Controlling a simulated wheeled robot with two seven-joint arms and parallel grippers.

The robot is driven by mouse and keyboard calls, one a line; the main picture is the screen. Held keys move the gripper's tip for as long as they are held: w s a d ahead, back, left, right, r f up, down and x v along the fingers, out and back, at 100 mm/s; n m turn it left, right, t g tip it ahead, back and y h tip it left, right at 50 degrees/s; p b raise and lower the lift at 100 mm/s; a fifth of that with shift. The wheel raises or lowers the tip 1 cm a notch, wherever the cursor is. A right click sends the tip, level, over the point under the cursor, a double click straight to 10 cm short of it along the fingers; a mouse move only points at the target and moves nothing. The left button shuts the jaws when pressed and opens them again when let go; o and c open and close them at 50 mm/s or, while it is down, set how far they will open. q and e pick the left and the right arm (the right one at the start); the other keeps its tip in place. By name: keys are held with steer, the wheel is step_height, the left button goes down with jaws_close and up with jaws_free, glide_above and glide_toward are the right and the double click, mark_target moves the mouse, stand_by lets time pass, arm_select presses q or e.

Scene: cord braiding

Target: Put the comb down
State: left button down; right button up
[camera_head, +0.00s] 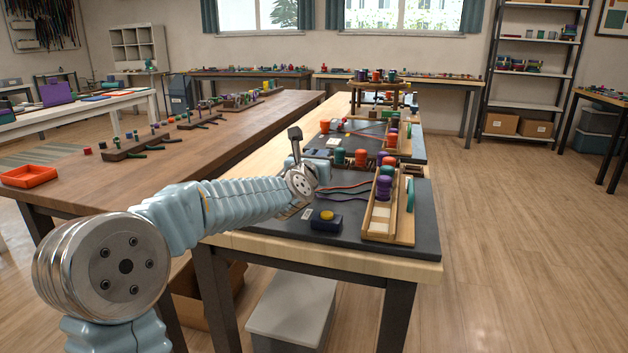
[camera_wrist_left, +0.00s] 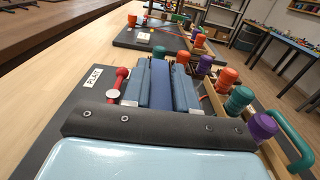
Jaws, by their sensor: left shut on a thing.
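My left gripper (camera_head: 320,170) is over the near dark mat (camera_head: 345,235). It is left of the wooden rack with colored spools. In the left wrist view its two light blue fingers (camera_wrist_left: 160,85) point away from the camera, with a darker blue strip between them. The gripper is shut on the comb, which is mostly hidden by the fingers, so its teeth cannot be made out. A red piece with a pale disc (camera_wrist_left: 113,94) shows just left of the fingers. My right gripper is not in view.
The wooden rack (camera_head: 403,231) holds purple and green spools, with a green handle (camera_head: 410,195) beside it. A dark box with a yellow button (camera_head: 326,218) and a small label (camera_head: 306,213) are on the near mat. Colored cords run toward the rack. A second similar station is behind.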

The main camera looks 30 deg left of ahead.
arm_select(q)
steer(key=shift+s+a+f, duration=0.1)
steer(key=shift+a+f, duration=0.15)
steer(key=shift+f, duration=0.1)
steer(key=f, duration=0.2)
steer(key=shift+s+a+f+b, duration=0.15)
steer(key=shift+a+f+b, duration=0.1)
steer(key=shift+f+b, duration=0.05)
steer(key=shift+f, duration=0.4)
steer(key=shift+f, duration=0.1)
steer(key=c, duration=0.9)
jaws_free()
steer(key=shift+s+d, duration=0.1)
